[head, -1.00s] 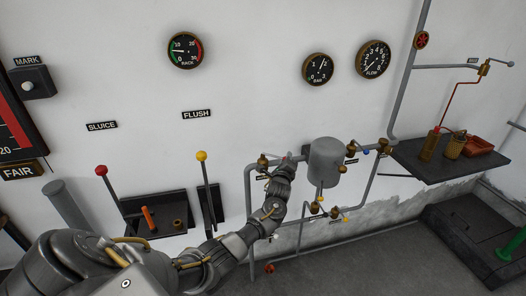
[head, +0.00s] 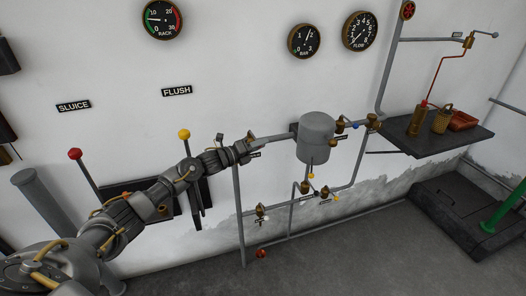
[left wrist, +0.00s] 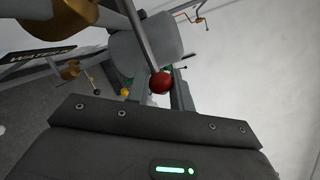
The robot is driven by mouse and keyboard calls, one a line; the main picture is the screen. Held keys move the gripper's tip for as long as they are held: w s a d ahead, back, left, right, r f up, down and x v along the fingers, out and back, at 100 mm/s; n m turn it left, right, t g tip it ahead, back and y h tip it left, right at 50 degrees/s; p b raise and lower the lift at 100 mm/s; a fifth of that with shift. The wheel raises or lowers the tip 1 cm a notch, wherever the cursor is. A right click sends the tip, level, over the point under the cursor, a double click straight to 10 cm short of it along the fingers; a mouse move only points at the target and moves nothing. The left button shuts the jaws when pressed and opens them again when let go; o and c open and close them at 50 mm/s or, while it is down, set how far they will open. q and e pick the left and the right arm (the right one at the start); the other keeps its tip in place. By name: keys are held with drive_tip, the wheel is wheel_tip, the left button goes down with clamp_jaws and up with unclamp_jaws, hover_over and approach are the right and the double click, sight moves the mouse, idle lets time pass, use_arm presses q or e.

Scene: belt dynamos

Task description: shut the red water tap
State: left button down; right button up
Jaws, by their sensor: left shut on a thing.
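The red water tap shows in the left wrist view as a grey lever ending in a red ball (left wrist: 160,83). Brass fittings (left wrist: 72,12) and a partly cut-off WATER label (left wrist: 42,57) are at upper left there. My left gripper (left wrist: 157,92) is shut on the tap's lever at the red ball, which shows between the fingers. In the head view my left gripper (head: 250,147) is at the pipe left of the grey tank and hides the tap. My right gripper is not in view.
The grey tank (head: 316,138) is close on the right, with small yellow-ended (head: 336,198) and blue-ended (head: 355,126) taps around it. The yellow-knobbed lever (head: 184,134) stands behind my arm.

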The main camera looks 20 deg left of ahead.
use_arm(q)
drive_tip(key=shift+s+a+r+m+g+h+b, duration=0.1)
drive_tip(key=shift+s+a+m+g+h+b, duration=0.15)
drive_tip(key=shift+a+m+g+h+b, duration=0.35)
drive_tip(key=shift+d, duration=0.25)
drive_tip(key=c, duration=1.3)
unclamp_jaws()
drive_tip(key=shift+o, duration=0.3)
